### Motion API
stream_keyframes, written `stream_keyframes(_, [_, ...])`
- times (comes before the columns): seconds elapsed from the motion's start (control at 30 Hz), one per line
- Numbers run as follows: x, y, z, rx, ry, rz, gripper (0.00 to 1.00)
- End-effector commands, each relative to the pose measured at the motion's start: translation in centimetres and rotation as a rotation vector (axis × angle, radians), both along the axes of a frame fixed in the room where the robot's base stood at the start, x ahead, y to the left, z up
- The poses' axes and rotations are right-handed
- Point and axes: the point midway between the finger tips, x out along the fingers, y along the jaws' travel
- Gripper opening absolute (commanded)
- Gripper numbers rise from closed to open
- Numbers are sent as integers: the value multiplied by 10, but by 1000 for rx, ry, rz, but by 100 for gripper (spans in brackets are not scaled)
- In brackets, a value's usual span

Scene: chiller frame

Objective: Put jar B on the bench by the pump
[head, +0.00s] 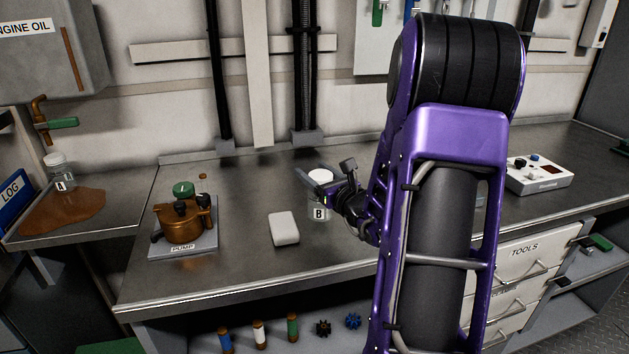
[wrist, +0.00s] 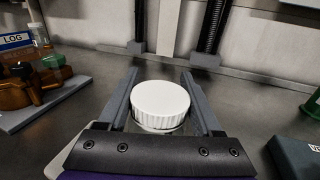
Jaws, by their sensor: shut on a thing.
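Jar B (head: 319,213) is a clear jar with a white lid and a "B" label, upright over the middle of the bench (head: 245,262). My gripper (head: 315,173) is shut on it, with a finger on each side just below the lid. In the wrist view the white ribbed lid (wrist: 160,98) is between the fingers (wrist: 159,76) and hides the jar's body. I cannot tell whether the jar's base touches the bench. The brown pump (head: 183,222) sits on a grey plate marked PUMP, left of the jar. It also shows at the left of the wrist view (wrist: 38,85).
A white block (head: 284,228) lies between pump and jar. A white control box (head: 540,175) is at right. Bare bench lies around the block. My arm hides part of the bench.

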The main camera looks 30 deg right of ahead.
Motion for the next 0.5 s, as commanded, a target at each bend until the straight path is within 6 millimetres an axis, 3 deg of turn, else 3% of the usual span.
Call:
stream_keyframes(0.1, [0,0,-15,1,0,-1,0])
stream_keyframes(0.43, [0,0,-18,0,-1,0,0])
stream_keyframes(0.47, [0,0,-17,0,-1,0,70])
stream_keyframes(0.5, [0,0,-16,0,-1,0,77])
